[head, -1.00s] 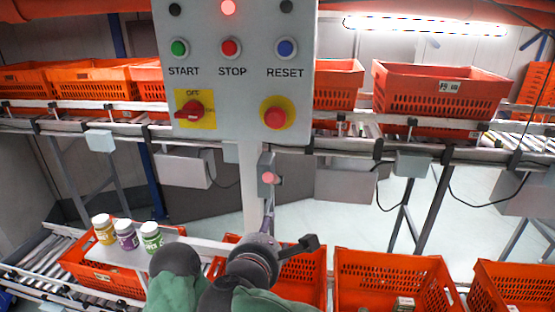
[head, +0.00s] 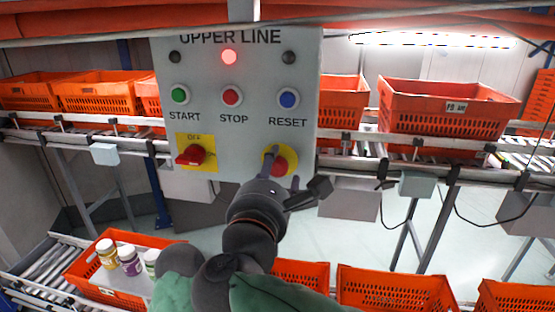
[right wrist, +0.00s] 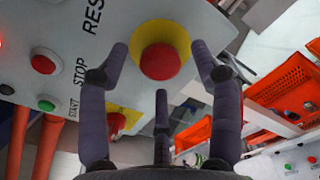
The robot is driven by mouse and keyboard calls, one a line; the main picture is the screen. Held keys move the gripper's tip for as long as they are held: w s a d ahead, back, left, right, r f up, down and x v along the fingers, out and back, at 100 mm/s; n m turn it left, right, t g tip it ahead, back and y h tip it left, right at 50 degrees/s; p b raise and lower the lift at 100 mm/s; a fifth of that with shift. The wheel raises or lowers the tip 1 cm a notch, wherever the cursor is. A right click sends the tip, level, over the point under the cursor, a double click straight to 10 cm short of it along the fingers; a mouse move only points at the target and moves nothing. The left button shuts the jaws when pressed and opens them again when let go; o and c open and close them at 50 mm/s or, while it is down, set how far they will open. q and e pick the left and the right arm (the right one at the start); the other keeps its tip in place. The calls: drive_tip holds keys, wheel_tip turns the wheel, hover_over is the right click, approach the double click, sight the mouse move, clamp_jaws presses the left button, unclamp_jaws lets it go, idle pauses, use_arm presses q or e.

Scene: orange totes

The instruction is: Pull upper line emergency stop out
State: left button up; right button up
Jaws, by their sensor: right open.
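The upper line emergency stop (head: 279,168) is a red mushroom button on a round yellow backing, at the lower right of the grey panel marked UPPER LINE. In the right wrist view the same button (right wrist: 161,62) faces the camera. My right gripper (head: 283,170) is just in front of it, its fingers partly covering it in the head view. In the right wrist view the fingers (right wrist: 160,65) are open and spread around the button, with nothing held. Contact with the button cannot be told. My left gripper is not in view.
The panel (head: 222,137) also has a green START button (head: 179,96), a red STOP button (head: 232,97), a blue RESET button (head: 288,98), a lit red lamp (head: 229,57) and a red OFF switch (head: 191,156). Orange totes (head: 447,105) stand on conveyors behind and below.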

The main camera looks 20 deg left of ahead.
drive_tip(key=shift+w, duration=0.85)
drive_tip(key=shift+w+a, duration=0.1)
drive_tip(key=shift+w, duration=0.2)
drive_tip(key=shift+r, duration=0.1)
drive_tip(key=shift+w, duration=0.25)
